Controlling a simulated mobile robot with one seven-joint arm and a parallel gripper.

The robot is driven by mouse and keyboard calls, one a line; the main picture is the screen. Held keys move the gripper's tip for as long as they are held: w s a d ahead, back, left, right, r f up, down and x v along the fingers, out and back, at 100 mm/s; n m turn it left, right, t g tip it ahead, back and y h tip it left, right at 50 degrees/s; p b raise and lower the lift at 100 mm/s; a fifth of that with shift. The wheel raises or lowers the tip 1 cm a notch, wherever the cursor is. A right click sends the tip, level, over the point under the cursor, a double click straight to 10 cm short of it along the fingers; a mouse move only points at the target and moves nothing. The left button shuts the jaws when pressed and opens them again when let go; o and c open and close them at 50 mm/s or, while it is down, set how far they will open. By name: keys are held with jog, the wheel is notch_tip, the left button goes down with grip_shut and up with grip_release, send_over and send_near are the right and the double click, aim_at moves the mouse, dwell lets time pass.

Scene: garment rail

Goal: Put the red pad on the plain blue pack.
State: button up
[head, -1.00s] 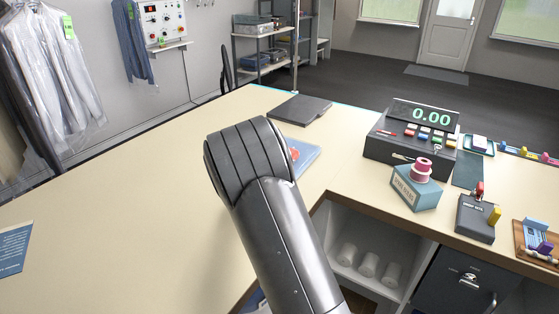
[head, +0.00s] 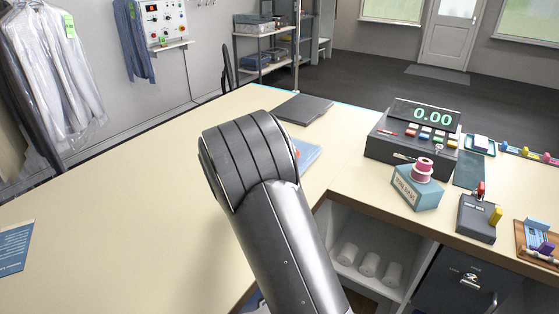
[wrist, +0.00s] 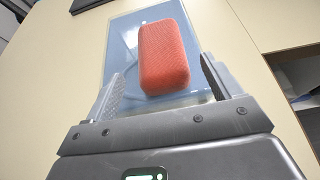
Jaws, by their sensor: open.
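The red pad (wrist: 165,57) is a rounded block in the wrist view. It lies over a flat blue pack (wrist: 120,48) with a clear rim. My gripper (wrist: 163,88) is open, with one finger on each side of the pad's near end and gaps at both sides. In the head view my arm hides most of this spot. A corner of the blue pack (head: 309,155) and a sliver of the red pad (head: 297,153) show past the arm. I cannot tell whether the pack's face is plain; faint lighter marks show on it.
A dark flat slab (head: 303,109) lies behind the pack. A till (head: 412,135) and a teal box with a pink spool (head: 416,190) stand to the right. A blue printed sheet (head: 14,248) lies at the left edge. The counter's left part (head: 120,200) is clear.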

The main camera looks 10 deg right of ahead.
jog(key=v, duration=0.7)
jog(key=s+d+r+m+g+y, duration=0.25)
jog(key=s+d+m, duration=0.25)
jog(key=s+m, duration=0.3)
jog(key=s+d+r+m+g+y, duration=0.15)
jog(key=s+d+r+m, duration=0.3)
jog(key=s, duration=0.65)
jog(key=s+a+m+y, duration=0.2)
jog(key=s+m, duration=0.5)
jog(key=s, duration=0.3)
jog(key=s+a+r+m+y, duration=0.1)
jog(key=s+a+m+y, duration=0.2)
jog(key=s+m, duration=0.4)
jog(key=shift+s+a+r+y, duration=0.2)
jog(key=shift+s+y, duration=0.1)
jog(key=shift+s, duration=1.7)
jog(key=shift+m, duration=0.25)
